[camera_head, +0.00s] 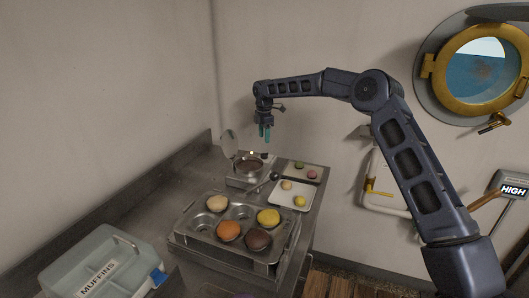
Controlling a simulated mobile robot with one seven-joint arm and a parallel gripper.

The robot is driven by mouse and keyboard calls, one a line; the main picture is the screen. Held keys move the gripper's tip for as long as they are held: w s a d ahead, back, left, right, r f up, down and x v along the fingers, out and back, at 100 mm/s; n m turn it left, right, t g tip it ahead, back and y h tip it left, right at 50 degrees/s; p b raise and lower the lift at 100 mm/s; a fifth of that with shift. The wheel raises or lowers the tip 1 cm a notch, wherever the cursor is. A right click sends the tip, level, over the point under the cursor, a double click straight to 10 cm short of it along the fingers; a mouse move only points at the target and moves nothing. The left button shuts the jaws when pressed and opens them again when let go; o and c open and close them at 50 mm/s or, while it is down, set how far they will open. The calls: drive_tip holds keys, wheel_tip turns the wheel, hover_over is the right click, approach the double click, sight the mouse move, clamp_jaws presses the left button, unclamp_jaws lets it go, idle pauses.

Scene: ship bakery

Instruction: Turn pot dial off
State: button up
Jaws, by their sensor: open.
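The pot (249,164) with dark contents stands on a small metal heater base (243,182) near the back of the steel counter. A round lid or disc (229,143) stands upright at its left. The pot's dial is too small to make out in this view. My gripper (264,134) points down above and slightly right of the pot, with its teal fingertips apart and empty. It touches nothing that I can see.
A muffin tin (222,212) with several muffins sits in front of the pot. A white plate (290,203) and a darker tray (318,165) hold macarons at the right. A box labelled MUFFINS (62,275) is at the front left. Walls close in the counter's back and left.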

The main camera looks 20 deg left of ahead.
sight(264, 155)
wheel_tip(264, 155, down, 9)
drive_tip(key=shift+r, duration=0.2)
idle(0.3)
drive_tip(key=c, duration=1)
drive_tip(key=shift+o, duration=0.2)
